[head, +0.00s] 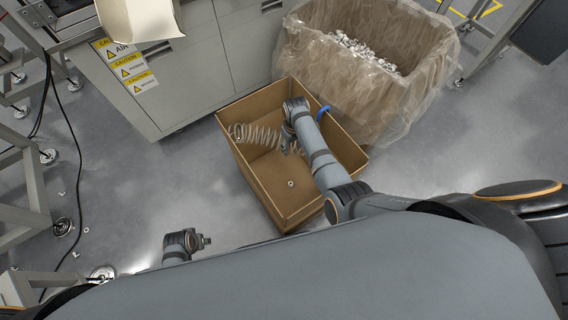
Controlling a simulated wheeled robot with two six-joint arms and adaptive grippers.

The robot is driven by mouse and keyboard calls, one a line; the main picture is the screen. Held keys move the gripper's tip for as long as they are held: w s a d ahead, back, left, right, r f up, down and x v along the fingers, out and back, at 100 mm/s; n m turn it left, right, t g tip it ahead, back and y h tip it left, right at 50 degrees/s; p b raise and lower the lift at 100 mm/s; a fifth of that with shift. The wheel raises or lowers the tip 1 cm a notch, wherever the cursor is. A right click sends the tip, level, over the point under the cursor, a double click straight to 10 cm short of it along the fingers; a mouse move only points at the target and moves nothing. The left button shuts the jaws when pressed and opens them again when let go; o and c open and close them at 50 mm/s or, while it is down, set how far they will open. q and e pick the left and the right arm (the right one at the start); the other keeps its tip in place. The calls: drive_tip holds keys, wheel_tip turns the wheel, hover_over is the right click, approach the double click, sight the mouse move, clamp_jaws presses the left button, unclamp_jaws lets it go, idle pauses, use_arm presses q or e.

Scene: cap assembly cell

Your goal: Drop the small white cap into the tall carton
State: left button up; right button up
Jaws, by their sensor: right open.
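The tall carton (258,186) is an open brown box standing on the grey floor in the middle of the head view. A small white cap (291,183) lies on the carton's bottom, apart from my gripper. My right arm reaches over the carton's right side, and my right gripper (289,148) is over the carton's inside, open, with nothing seen in it. My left gripper (206,241) is outside the carton, to its lower left; its fingers are too small to read.
A grey cabinet (190,75) stands at the back left. Small pieces lie on the floor at left.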

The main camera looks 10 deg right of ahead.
wheel_tip(320, 180, up, 8)
drive_tip(key=shift+f, duration=0.2)
idle(0.8)
